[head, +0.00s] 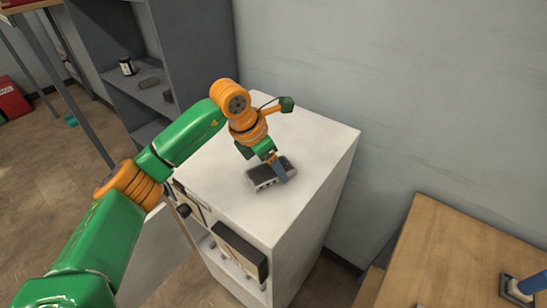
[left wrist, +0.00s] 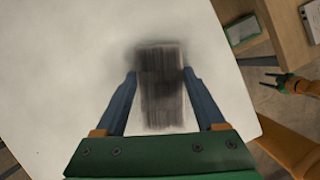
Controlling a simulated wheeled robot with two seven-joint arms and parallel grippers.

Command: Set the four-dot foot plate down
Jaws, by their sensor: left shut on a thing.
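The foot plate (head: 262,176) is a small dark grey ribbed block at the white cabinet's top (head: 310,150). It lies on the top or just above it; I cannot tell which. Its dots cannot be made out. My left gripper (head: 281,170) comes down over it, with its blue fingers shut on it. In the left wrist view the plate (left wrist: 162,95) sits between the two fingers, with a soft dark shadow close around it. My right gripper (left wrist: 268,81) shows at the right of the left wrist view, apart from the cabinet, its fingers spread and empty.
The cabinet top around the plate is bare. A grey shelf unit (head: 190,50) with a small jar (head: 127,67) stands behind left. The wall (head: 430,90) rises behind the cabinet. A wooden table (head: 440,260) is at the lower right.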

